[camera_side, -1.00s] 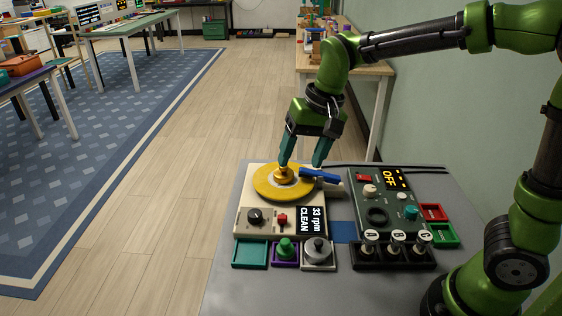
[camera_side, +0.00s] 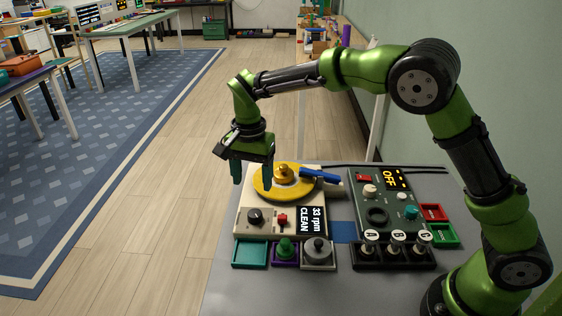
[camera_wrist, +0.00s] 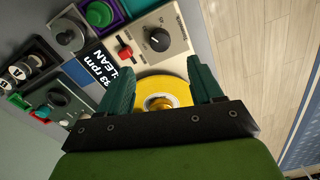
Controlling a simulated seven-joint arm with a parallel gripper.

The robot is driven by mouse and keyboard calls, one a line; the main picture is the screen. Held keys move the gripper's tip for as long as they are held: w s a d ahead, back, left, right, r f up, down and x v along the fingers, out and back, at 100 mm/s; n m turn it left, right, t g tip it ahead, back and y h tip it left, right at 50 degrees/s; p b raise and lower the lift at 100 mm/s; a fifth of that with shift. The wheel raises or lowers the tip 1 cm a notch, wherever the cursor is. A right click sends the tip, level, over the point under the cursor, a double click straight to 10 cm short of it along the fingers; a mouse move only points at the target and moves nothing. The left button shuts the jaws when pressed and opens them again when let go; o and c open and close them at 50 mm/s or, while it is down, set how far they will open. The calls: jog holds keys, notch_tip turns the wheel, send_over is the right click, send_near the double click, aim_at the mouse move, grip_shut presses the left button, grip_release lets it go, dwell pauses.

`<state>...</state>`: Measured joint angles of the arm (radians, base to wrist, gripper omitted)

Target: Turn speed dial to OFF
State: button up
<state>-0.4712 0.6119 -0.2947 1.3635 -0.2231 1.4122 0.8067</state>
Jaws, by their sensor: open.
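The speed dial looks to be the black knob (camera_side: 255,217) on the front left of a cream turntable unit (camera_side: 244,232). It also shows in the wrist view (camera_wrist: 158,40) with a pale pointer mark; the labels around it are too small to read. A red switch (camera_side: 282,220) stands beside it, and the display (camera_side: 312,220) reads "33 rpm CLEAN". My gripper (camera_side: 252,182) is open and empty, above the left side of the yellow platter (camera_side: 266,192), behind the dial and apart from it. In the wrist view its fingers (camera_wrist: 165,85) frame part of the platter.
A blue arm (camera_side: 320,176) reaches over the platter's right side. A dark green unit (camera_side: 385,205) with an "OFF" display stands to the right. A teal tray (camera_side: 250,254), green knob (camera_side: 286,250), grey knob (camera_side: 318,250) and A, B, C jars (camera_side: 393,252) line the front.

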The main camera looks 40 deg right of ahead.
aim_at(254, 213)
notch_tip(254, 213, down, 10)
dwell(0.3)
jog(key=c, duration=1.1)
jog(key=shift+o, duration=0.2)
jog(key=shift+n, duration=0.4)
jog(key=n, duration=0.4)
jog(key=shift+n, duration=0.4)
jog(key=n, duration=0.6)
jog(key=shift+n, duration=0.3)
